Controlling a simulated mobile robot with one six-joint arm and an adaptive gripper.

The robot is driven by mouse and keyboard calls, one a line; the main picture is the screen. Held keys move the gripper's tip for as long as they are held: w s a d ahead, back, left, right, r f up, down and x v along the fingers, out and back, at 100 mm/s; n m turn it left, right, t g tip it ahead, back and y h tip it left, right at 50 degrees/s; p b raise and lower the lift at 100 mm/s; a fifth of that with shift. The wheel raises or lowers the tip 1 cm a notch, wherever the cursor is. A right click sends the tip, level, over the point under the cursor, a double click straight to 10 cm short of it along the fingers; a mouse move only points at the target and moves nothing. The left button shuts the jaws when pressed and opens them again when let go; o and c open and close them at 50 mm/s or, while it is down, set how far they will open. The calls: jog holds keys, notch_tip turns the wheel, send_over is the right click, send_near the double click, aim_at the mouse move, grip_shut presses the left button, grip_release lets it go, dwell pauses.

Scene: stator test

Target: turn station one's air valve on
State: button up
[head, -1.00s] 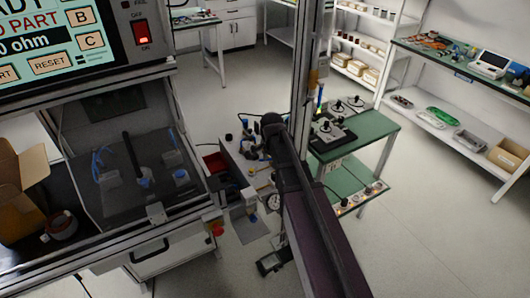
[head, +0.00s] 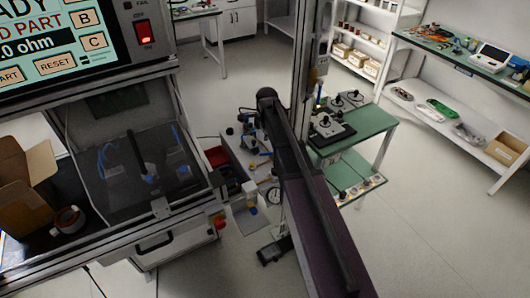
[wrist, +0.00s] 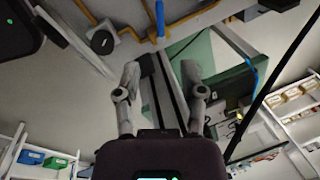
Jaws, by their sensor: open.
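My gripper (wrist: 163,82) shows in the wrist view with its two fingers apart and nothing between them. Beyond the fingertips, near the top, a yellow pipe (wrist: 188,32) runs across with a blue upright part (wrist: 160,18) on it. I cannot tell whether this blue part is the air valve's handle, or its position. In the head view my arm crosses the middle and hides the gripper. A round gauge (head: 273,195) and a small yellow part (head: 262,164) show beside the arm, at the bench's right side.
The test station (head: 150,180) with its screen and clear enclosure fills the left. A vertical post (head: 305,60) stands close to my arm. A green-topped cart (head: 375,130) is to the right. A foot pedal (head: 275,250) lies on the floor. The floor at the right is clear.

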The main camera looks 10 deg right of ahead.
aim_at(264, 154)
jog(key=shift+f, duration=0.15)
jog(key=w+f+b, duration=0.1)
jog(key=f+b, duration=0.8)
jog(key=w+f+b, duration=0.1)
jog(key=f+b, duration=0.3)
jog(key=shift+w+f, duration=0.15)
jog(key=shift+w, duration=0.2)
dwell(0.4)
grip_shut()
